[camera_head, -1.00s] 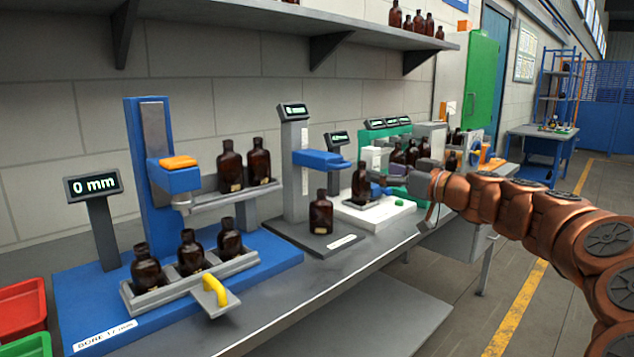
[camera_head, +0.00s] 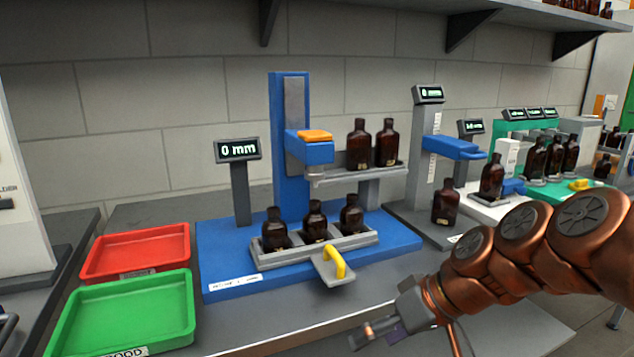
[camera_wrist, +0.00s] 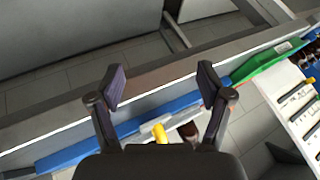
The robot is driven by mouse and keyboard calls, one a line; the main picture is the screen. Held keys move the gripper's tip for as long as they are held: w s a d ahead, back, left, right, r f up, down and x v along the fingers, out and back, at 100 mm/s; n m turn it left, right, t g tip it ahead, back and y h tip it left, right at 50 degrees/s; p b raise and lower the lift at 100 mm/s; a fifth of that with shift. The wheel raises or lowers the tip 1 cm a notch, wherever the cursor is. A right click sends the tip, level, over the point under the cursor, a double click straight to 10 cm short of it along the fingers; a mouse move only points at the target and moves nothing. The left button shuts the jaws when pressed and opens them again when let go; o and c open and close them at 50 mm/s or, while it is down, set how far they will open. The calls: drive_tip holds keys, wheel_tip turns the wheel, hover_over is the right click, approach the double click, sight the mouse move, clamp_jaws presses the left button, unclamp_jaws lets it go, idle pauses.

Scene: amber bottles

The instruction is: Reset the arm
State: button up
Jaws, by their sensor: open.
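My copper-coloured arm reaches in from the right in the head view. My gripper (camera_head: 372,335) is low at the front of the bench, in front of the blue gauge station (camera_head: 215,260). In the wrist view my gripper (camera_wrist: 160,85) has its two dark fingers spread apart with nothing between them. The yellow handle (camera_wrist: 160,132) and part of the blue base (camera_wrist: 60,158) show below and between the fingers there. In the head view the yellow handle (camera_head: 335,261) is on the front of the grey bottle holder (camera_head: 365,240), above and left of my gripper.
Three amber bottles (camera_head: 314,222) stand in the holder, and two more (camera_head: 359,145) stand on the raised grey shelf. An empty red tray (camera_head: 135,252) and an empty green tray (camera_head: 120,315) lie at left. More stations and bottles stand at right. The display (camera_head: 237,150) reads 0 mm.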

drive_tip(key=s+d+f+m+g+h, duration=0.2)
drive_tip(key=s+d+f+g+h, duration=0.3)
drive_tip(key=s, duration=0.6)
drive_tip(key=s+d+f+m+g+h, duration=0.1)
drive_tip(key=s+d+f+m+h, duration=0.15)
drive_tip(key=s+f, duration=0.6)
wheel_tip(320, 180, up, 21)
drive_tip(key=s+d+t+p, duration=0.1)
drive_tip(key=p, duration=1.7)
drive_tip(key=shift+s, duration=0.35)
